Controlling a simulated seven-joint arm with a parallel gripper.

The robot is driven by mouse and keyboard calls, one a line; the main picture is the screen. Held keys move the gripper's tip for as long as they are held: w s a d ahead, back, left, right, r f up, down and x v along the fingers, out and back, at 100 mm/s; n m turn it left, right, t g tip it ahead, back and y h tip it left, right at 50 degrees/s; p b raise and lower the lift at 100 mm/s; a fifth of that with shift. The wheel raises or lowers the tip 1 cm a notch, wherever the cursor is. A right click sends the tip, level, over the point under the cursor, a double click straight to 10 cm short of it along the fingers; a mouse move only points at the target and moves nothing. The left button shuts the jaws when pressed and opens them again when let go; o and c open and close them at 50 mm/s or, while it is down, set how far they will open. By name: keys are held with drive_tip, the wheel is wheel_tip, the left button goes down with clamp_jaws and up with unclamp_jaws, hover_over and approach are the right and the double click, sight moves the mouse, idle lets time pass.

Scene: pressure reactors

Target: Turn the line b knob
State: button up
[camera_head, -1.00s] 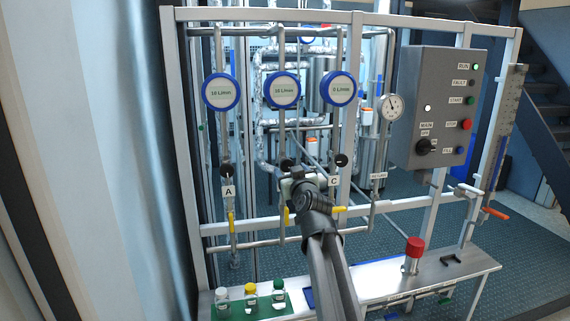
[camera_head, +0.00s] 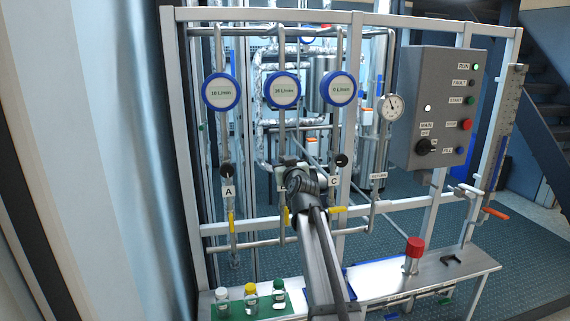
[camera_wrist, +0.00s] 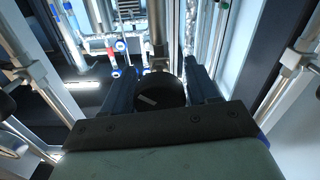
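The line b knob (camera_wrist: 160,92) is a round black knob with a short pale mark, tilted, on its face. It is on the middle pipe, below the gauge reading 10 L/min (camera_head: 282,90). In the head view my gripper (camera_head: 290,170) covers almost all of it and most of its label. In the wrist view my gripper's (camera_wrist: 161,88) two dark fingers stand on either side of the knob, which fills the gap between them. The gripper looks shut on it, though the contact itself is hard to see.
Knob A (camera_head: 227,170) and knob C (camera_head: 341,160) are on the pipes either side. A control box (camera_head: 440,105) is at right. Small bottles (camera_head: 251,298) and a red-capped post (camera_head: 414,248) stand on the bench.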

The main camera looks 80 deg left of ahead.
drive_tip(key=c, duration=0.8)
drive_tip(key=shift+o, duration=0.2)
drive_tip(key=shift+m, duration=2.2)
drive_tip(key=o, duration=1.1)
drive_tip(key=shift+c, duration=0.2)
drive_tip(key=shift+d, duration=0.15)
drive_tip(key=d, duration=1.3)
drive_tip(key=shift+d, duration=0.25)
